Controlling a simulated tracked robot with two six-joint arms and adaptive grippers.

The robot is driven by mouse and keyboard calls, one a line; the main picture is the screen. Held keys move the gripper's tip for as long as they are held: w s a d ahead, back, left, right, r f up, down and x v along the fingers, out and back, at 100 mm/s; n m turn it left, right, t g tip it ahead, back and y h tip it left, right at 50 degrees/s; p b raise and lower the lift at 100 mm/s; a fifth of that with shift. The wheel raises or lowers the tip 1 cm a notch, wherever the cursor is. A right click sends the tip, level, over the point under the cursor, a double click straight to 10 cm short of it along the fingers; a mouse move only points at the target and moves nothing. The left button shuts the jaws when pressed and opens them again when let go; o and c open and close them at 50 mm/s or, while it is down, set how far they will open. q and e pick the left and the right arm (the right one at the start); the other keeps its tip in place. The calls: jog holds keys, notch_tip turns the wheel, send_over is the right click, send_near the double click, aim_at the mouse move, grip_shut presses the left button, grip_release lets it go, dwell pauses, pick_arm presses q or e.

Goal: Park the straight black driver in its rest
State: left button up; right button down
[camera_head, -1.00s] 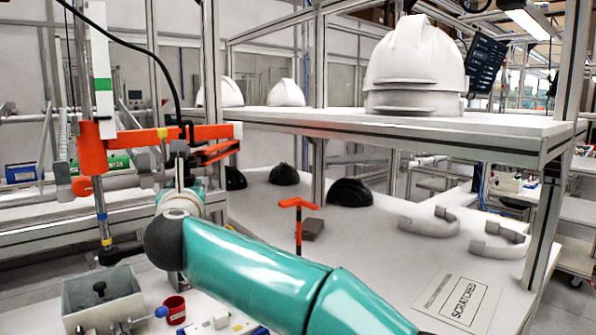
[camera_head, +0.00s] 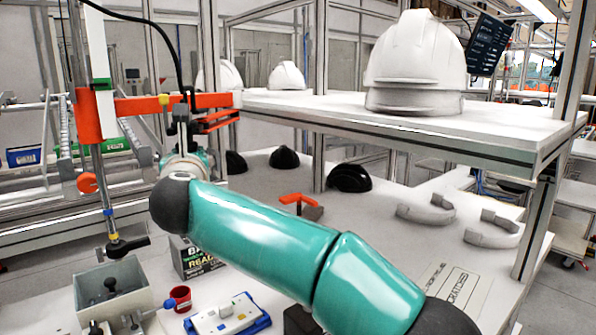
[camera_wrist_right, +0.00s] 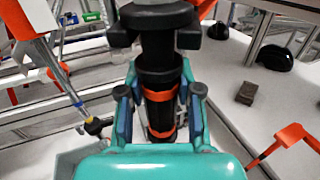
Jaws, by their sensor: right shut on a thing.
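The straight black driver (camera_wrist_right: 161,110) has a dark cylindrical body with orange bands. In the right wrist view it stands roughly upright between the fingers of my right gripper (camera_wrist_right: 162,105), which is shut on it. In the head view the gripper (camera_head: 183,132) is at the end of my teal arm, by an orange bracket, and the driver is mostly hidden there. An orange bracket on a post (camera_head: 297,199) stands on the table, right of my gripper; it also shows in the wrist view (camera_wrist_right: 290,138). I cannot tell for certain whether it is the rest. My left gripper is not in view.
An orange beam (camera_head: 150,104) on an upright is beside my right gripper, with a black cable above. A grey bin (camera_head: 85,290), a red cup (camera_head: 180,297) and a blue-white tray (camera_head: 228,315) are at the front. A shelf with a white helmet (camera_head: 415,60) stands right; black shells lie behind.

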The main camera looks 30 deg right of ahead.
jog(key=s+d+b, duration=0.3)
jog(key=s+d, duration=0.3)
jog(key=d, duration=0.1)
jog(key=shift+s, duration=0.3)
jog(key=s+d+b, duration=0.1)
jog(key=s+d, duration=0.6)
dwell(0.7)
jog(key=shift+w+d, duration=0.15)
jog(key=shift+d, duration=0.05)
